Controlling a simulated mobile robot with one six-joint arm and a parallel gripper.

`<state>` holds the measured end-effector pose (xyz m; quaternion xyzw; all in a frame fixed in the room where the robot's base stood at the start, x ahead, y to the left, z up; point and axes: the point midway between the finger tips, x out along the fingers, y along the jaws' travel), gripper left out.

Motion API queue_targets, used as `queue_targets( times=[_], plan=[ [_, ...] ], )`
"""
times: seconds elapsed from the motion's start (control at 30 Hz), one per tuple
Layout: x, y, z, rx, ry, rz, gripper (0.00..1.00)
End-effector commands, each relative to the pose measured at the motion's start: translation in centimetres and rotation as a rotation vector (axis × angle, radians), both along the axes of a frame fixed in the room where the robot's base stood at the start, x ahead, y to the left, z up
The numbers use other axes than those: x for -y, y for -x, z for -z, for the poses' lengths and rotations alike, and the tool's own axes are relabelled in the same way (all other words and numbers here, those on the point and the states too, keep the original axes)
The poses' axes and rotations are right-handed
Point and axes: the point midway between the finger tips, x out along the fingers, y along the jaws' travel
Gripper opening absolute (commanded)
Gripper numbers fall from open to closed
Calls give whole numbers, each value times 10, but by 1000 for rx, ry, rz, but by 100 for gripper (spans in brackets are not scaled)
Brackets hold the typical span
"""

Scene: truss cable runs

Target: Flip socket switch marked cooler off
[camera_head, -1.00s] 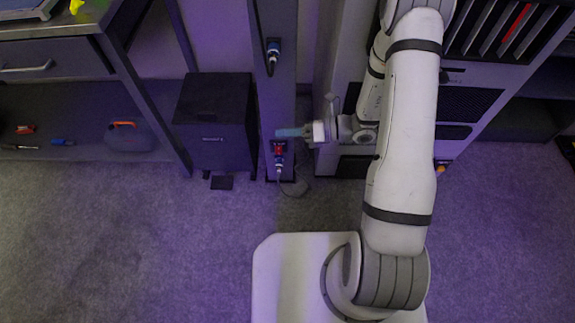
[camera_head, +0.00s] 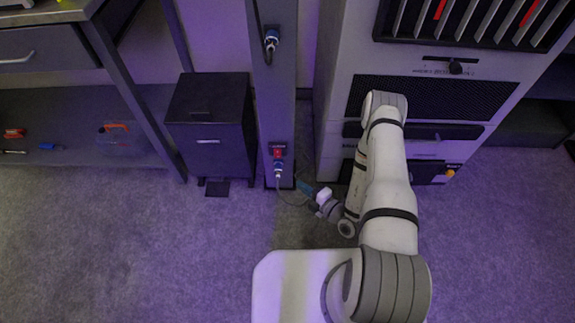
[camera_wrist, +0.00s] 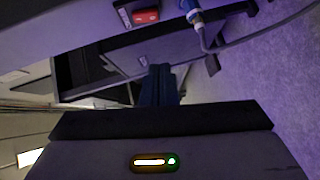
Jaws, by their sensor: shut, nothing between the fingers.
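A red rocker switch (camera_head: 278,152) sits on a dark socket plate low on the grey upright post, with a blue plug (camera_head: 278,168) and cable just below it. In the wrist view the red switch (camera_wrist: 145,15) is at the top edge, with the blue plug (camera_wrist: 192,12) to its right. I cannot read a label or tell the rocker's position. My gripper (camera_head: 304,187) is right of the post and below the switch in the head view, apart from the switch. Its blue fingers (camera_wrist: 158,86) are shut and empty.
A second socket with a blue plug (camera_head: 271,40) is higher on the post (camera_head: 273,100). A black box (camera_head: 209,125) stands left of the post. A grey cabinet (camera_head: 335,100) stands to the right. The plug's cable hangs near my gripper. Carpet at front left is clear.

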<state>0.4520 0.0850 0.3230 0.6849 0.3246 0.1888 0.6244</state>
Motion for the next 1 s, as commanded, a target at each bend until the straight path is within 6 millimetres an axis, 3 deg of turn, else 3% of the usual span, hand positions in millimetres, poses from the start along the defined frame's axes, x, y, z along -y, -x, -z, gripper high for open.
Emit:
queue_targets(
  times=[0.37, 0.77, 1.0],
  plan=[
    [-18, -16, 4, 3, 2, -8, 0],
    [-73, -73, 17, 6, 1, -8, 0],
    [-68, -104, 23, 3, 2, -3, 0]
  ],
)
